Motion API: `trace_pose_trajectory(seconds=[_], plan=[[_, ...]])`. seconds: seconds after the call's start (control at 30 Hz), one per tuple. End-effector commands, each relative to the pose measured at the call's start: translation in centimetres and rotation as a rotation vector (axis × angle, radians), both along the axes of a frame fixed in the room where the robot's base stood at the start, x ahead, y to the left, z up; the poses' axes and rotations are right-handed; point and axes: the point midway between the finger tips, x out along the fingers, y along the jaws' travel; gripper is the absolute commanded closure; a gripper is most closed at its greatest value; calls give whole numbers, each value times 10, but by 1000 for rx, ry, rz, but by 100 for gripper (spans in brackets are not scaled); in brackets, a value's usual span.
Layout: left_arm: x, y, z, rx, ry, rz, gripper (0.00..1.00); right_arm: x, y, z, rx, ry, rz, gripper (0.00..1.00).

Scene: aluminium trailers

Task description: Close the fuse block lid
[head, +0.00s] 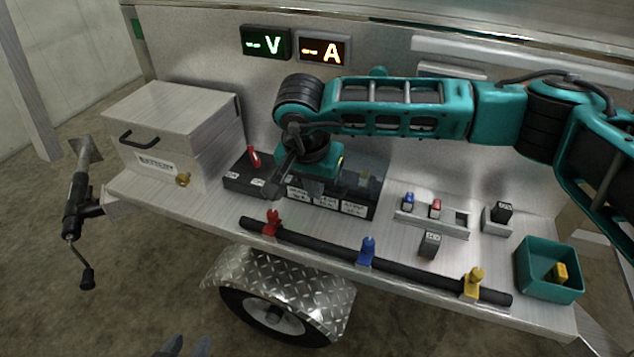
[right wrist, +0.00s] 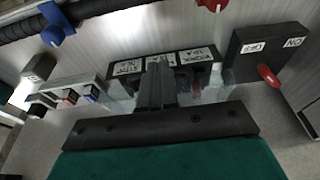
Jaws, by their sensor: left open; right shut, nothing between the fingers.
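The fuse block (head: 350,209) is a dark block with white labels on its front, at the middle of the bench. It also shows in the right wrist view (right wrist: 126,69). A see-through lid (head: 375,165) appears to stand raised at its back. My wrist hides much of it, so its exact angle is unclear. My right gripper (head: 312,187) is shut and empty, right over the block. In the right wrist view its fingers (right wrist: 159,85) cover part of the labels; contact cannot be told. My left gripper (head: 186,347) is open at the bottom edge, away from the bench.
A switch box with a red lever (head: 254,157) adjoins the block's left. A battery box (head: 165,130) stands further left. A black bar (head: 320,248) with red, blue and yellow clamps runs along the front. A fuse rail (head: 432,221) and teal bin (head: 535,286) are right.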

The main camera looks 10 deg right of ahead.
Motion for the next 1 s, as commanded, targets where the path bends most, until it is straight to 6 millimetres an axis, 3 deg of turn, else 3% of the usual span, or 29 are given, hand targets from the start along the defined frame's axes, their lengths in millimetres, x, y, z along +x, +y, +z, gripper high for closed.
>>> trace_pose_trajectory(seconds=[0.1,0.33,1.0], plan=[[0,0,-13,-1,-1,1,59,-1,1,-14,1,-1,0,100],[0,0,-20,0,-1,1,59,-2,1,-23,0,0,0,100],[0,0,-17,-1,-2,1,59,-3,3,-20,0,5,0,100]])
